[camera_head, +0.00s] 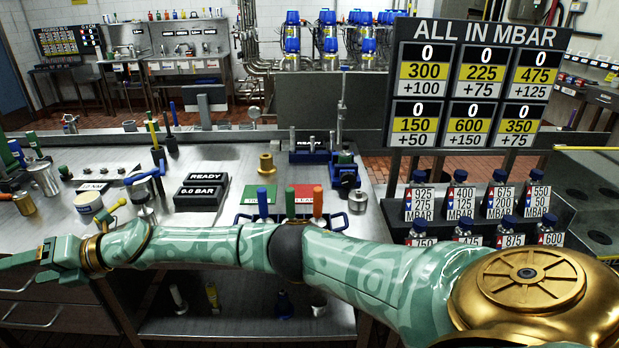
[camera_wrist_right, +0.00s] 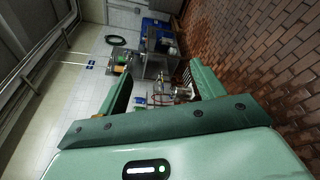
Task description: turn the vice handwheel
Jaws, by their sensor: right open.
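A small blue vice-like fixture (camera_head: 345,174) stands on the right part of the steel bench. A round metal piece (camera_head: 358,200) sits just in front of it. I cannot tell whether this is its handwheel. My right arm crosses the front of the bench from right to left. My right gripper (camera_head: 20,262) is at the far left edge, well away from the blue fixture. In the right wrist view its two green fingers (camera_wrist_right: 160,78) stand apart with nothing held between them. My left gripper is out of view.
The steel bench (camera_head: 110,240) carries tools, cans and pressure readouts (camera_head: 200,190). A blue-handled tray (camera_head: 290,218) with green and orange handles lies mid-front. A pressure board (camera_head: 470,85) and several labelled bottles (camera_head: 457,202) stand at right. A brick floor shows in the right wrist view.

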